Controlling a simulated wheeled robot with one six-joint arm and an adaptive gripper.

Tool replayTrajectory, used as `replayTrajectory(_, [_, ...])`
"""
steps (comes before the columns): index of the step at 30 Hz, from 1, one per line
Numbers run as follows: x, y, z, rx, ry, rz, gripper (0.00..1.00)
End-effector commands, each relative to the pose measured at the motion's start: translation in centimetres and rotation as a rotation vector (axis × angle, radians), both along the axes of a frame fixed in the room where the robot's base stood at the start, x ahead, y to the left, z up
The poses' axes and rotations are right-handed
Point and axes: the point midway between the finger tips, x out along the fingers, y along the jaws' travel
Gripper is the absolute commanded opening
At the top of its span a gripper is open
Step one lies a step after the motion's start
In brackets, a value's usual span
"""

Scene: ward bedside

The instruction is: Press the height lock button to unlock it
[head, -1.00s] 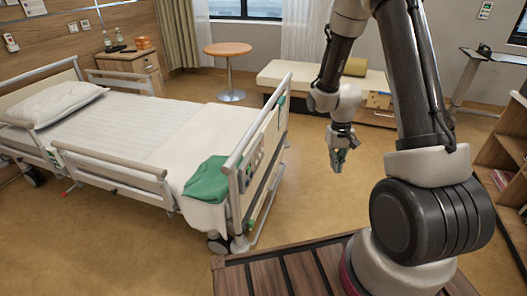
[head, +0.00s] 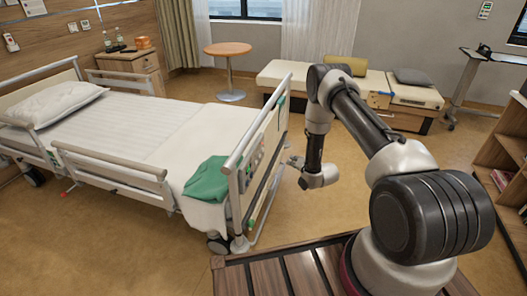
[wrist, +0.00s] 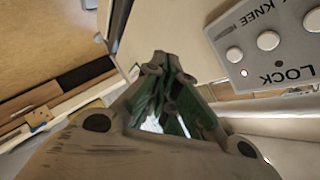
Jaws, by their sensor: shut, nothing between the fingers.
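The bed's control panel (wrist: 265,45) is a grey plate at the upper right of the wrist view, turned in the picture. The words KNEE and LOCK are readable; I cannot tell which button is the height lock. In the head view the panel (head: 250,170) is on the footboard. My gripper (wrist: 162,58) is shut and empty, left of the panel and apart from the buttons. It also shows, small, beside the footboard in the head view (head: 296,161).
The bed (head: 150,130) stands at left with a green cloth (head: 206,180) over its foot end. A bench (head: 300,78), a round table (head: 228,50) and an overbed table (head: 485,60) stand farther back. Floor right of the footboard is clear.

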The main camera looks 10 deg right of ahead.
Motion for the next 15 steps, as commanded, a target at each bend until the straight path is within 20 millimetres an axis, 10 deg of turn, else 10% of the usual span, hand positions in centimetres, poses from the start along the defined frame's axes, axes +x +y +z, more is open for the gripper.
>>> replayTrajectory(6, [1.2, 0.4, 3.6, 0.135, -0.127, -0.026, 0.0])
replayTrajectory(15, [1.2, 0.4, 3.7, 0.159, -0.124, -0.034, 0.0])
